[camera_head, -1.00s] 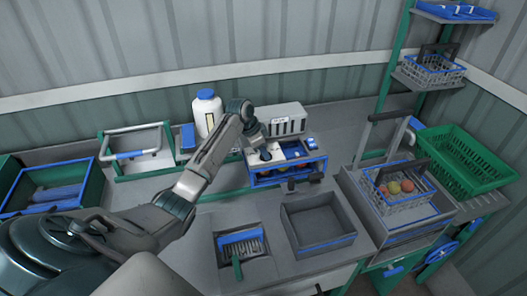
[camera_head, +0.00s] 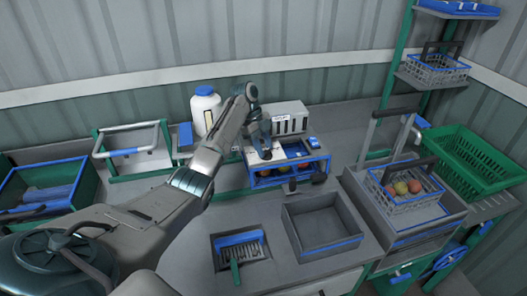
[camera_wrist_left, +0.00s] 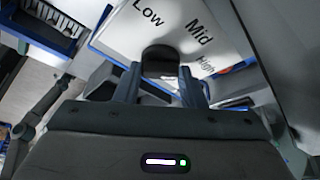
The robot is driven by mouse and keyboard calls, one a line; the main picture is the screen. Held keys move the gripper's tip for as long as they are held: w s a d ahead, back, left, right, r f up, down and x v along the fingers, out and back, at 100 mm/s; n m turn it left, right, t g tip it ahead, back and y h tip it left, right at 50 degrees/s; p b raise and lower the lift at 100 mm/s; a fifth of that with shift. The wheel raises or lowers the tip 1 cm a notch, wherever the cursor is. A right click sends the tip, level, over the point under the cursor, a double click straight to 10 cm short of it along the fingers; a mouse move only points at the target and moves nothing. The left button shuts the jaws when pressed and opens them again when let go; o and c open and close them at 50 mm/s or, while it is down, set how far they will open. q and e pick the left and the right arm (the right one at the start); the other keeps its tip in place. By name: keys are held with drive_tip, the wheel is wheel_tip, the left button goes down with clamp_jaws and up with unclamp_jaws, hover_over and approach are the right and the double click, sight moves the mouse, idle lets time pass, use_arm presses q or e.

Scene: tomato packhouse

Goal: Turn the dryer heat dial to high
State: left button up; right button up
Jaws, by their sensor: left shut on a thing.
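The dryer (camera_head: 291,179) is a blue-framed box with a white top panel, standing on the bench at the middle of the head view. In the left wrist view the panel (camera_wrist_left: 225,18) carries the words Low, Mid and High in an arc. The black heat dial (camera_wrist_left: 160,58) sits below that arc. My left gripper (camera_wrist_left: 159,84) is shut on the dial, one finger on each side. In the head view my left gripper (camera_head: 265,153) comes down onto the panel and mostly hides the dial. I cannot tell which word the dial points to. My right gripper is not in view.
Round orange produce shows inside the dryer. A white bottle (camera_head: 205,112) with a blue cap stands behind my left arm. A grey tray (camera_head: 322,249) and a recess with a blue brush-like tool (camera_head: 240,240) lie in front. A wire basket with fruit (camera_head: 385,198) stands right.

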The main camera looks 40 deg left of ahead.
use_arm(q)
drive_tip(key=shift+w+m+g+b, duration=0.1)
drive_tip(key=shift+m+g+b, duration=0.4)
drive_tip(key=shift+m, duration=0.5)
drive_tip(key=o, duration=1)
drive_tip(key=p+v, duration=0.6)
drive_tip(key=v, duration=0.5)
drive_tip(key=shift+f+p, duration=0.1)
drive_tip(key=shift+p, duration=0.3)
drive_tip(key=shift+f, duration=0.1)
